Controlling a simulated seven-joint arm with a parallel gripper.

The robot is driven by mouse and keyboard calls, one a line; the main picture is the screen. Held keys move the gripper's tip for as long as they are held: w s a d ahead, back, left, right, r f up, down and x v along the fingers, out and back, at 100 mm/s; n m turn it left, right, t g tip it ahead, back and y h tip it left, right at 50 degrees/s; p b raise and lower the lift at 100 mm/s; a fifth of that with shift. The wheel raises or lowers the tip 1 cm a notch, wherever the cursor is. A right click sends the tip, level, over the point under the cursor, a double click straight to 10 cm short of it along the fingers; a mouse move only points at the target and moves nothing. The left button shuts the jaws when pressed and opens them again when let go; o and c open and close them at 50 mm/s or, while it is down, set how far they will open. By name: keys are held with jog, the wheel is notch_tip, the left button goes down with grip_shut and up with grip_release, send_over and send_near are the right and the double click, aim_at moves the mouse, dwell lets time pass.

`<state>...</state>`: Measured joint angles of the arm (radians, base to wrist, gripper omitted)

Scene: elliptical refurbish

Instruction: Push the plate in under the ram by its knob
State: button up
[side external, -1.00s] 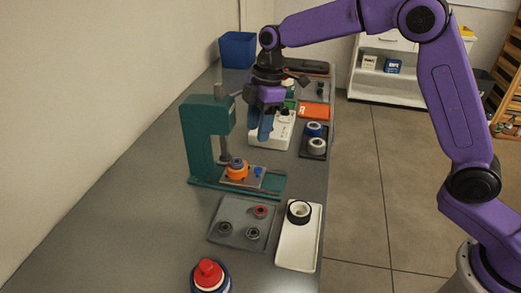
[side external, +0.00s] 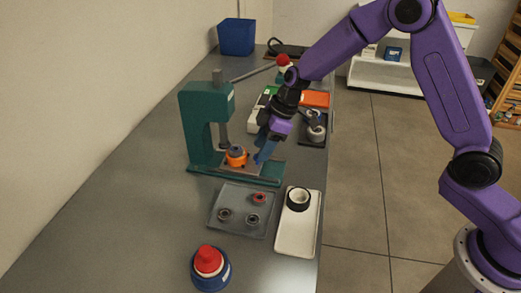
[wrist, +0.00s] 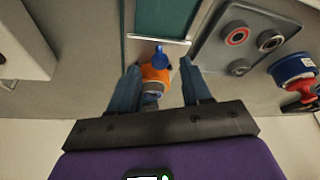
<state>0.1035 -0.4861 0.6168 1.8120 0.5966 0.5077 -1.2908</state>
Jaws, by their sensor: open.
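A teal press (side external: 205,125) stands on the bench, and its grey ram (side external: 224,133) points down. The plate (side external: 248,168) lies at the press base and carries an orange part (side external: 236,156) near the ram. In the wrist view, the plate's blue knob (wrist: 161,58) and the orange part (wrist: 154,74) lie between the fingers. My gripper (side external: 262,155) is tilted down over the right end of the plate; its fingers mostly hide the knob in the side view. In the wrist view, my gripper (wrist: 160,90) is open, with both fingers apart. Contact with the knob cannot be told.
In front are a grey tray (side external: 229,229) with several rings and a white tray (side external: 295,240) with a black-rimmed ring. A red-topped container (side external: 210,268) stands nearer. Bench at left is clear.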

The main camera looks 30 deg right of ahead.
aim_at(245, 153)
jog(key=shift+x, duration=1)
grip_shut()
jog(key=shift+w+a, duration=1.3)
jog(key=shift+a, duration=0.05)
grip_release()
